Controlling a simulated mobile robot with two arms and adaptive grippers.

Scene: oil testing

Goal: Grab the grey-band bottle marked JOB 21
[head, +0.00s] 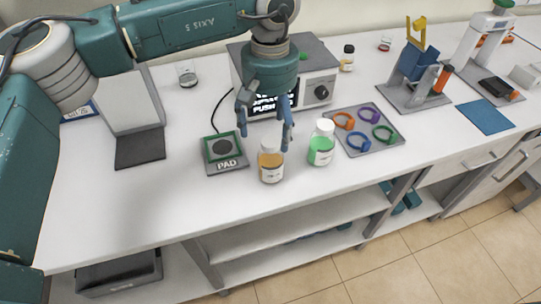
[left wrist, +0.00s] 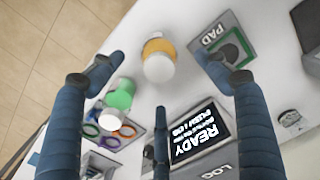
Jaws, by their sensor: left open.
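A bottle of amber liquid (head: 271,164) with a white cap and pale label stands upright at the bench front; it also shows in the left wrist view (left wrist: 158,62). A bottle of green liquid (head: 321,145), white-capped too, stands to its right; it also shows in the left wrist view (left wrist: 119,97). I cannot read JOB 21 or make out a grey band on either. My left gripper (head: 264,139) is open and empty, fingers pointing down, above and just behind the amber bottle. The amber bottle lies between its spread fingers in the wrist view. My right gripper is not in view.
The square PAD plate (head: 230,167) lies left of the amber bottle. A grey tray (head: 391,149) of coloured rings lies right of the green bottle. A tester with a lit screen (head: 319,72) stands behind my gripper. The bench's front left is clear.

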